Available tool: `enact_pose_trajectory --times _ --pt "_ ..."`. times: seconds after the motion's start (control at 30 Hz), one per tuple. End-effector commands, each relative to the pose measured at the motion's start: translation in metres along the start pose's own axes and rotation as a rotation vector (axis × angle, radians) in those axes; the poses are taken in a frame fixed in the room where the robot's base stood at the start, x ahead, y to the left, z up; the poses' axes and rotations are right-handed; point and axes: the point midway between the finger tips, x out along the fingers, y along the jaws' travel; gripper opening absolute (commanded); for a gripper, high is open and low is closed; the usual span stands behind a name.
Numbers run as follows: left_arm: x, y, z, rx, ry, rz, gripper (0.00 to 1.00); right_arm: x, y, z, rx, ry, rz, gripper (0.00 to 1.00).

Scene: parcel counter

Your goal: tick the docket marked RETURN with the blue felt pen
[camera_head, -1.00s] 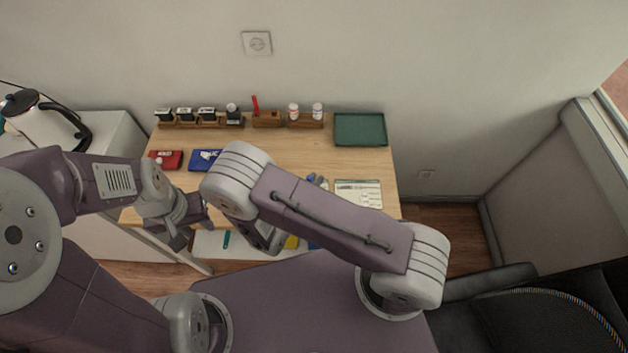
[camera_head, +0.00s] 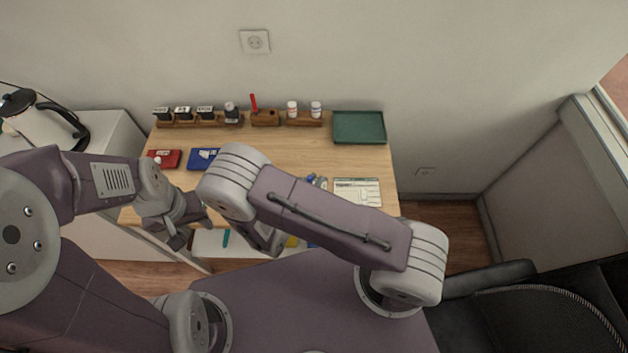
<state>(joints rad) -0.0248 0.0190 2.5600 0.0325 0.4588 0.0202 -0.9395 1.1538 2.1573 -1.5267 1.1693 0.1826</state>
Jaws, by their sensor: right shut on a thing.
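A pale docket (camera_head: 358,186) with a dark header line lies on the right part of the wooden counter (camera_head: 300,150); its print is too small to read. My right gripper (camera_head: 317,181) shows only as small grey and blue shapes beside the docket's left edge; my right arm covers the rest. It is shut on what looks like the blue felt pen, mostly hidden. Whether the tip touches paper cannot be told. A red pen (camera_head: 254,102) stands in a wooden block (camera_head: 265,118). My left gripper (camera_head: 178,235) hangs by the counter's front left corner; its jaws are unclear.
A green tray (camera_head: 359,127) lies at the back right. A red case (camera_head: 166,158) and a blue case (camera_head: 203,158) lie at left. A kettle stands beyond.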

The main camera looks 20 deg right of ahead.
Motion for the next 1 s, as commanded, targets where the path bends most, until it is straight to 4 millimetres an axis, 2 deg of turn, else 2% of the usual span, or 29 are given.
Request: enact_pose_trajectory --times 1.0 --pt "0.001 0.000 0.000 0.000 0.000 0.000 0.36 0.012 -0.001 0.004 0.001 0.001 0.000 0.00"
